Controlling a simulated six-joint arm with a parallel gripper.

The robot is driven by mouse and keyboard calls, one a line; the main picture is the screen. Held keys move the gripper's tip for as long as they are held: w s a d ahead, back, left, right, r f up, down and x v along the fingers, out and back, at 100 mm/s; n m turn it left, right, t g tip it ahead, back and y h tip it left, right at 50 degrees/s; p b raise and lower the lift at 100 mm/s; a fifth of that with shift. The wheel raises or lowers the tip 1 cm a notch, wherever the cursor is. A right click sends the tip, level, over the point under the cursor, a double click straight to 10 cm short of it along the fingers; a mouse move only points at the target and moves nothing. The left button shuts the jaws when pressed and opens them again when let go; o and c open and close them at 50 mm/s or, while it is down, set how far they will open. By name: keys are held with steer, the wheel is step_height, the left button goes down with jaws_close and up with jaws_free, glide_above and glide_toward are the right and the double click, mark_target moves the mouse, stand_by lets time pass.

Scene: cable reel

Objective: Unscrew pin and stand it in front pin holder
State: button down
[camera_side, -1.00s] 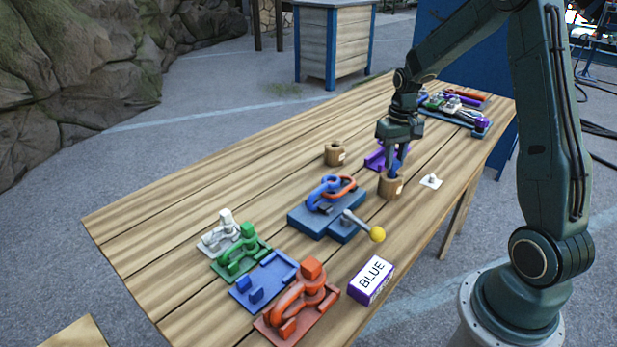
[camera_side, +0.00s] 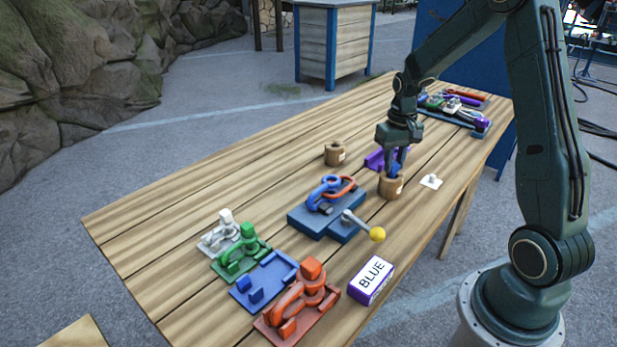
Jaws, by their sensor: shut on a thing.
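My gripper (camera_side: 396,165) points down and is shut on a blue pin (camera_side: 395,170). The pin's lower end is at the mouth of the front wooden pin holder (camera_side: 390,187); how deep it sits inside I cannot tell. The fingers hide much of the pin. A second wooden pin holder (camera_side: 335,154) stands farther back to the left and its top looks open. A blue shackle (camera_side: 322,196) linked with an orange ring (camera_side: 347,187) rests on a blue fixture with a yellow-knobbed lever (camera_side: 376,234).
White, green, blue and red stands (camera_side: 297,301) line the near left of the table. A box labelled BLUE (camera_side: 371,280) lies at the near edge. A purple stand (camera_side: 377,159) is close behind my gripper. A small white piece (camera_side: 431,181) lies right of the front holder.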

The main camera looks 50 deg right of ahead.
steer(key=shift+f, duration=0.5)
stand_by(0.4)
steer(key=c, duration=1.2)
jaws_free()
steer(key=shift+o, duration=0.2)
step_height(320, 180, up, 14)
steer(key=shift+a, duration=0.1)
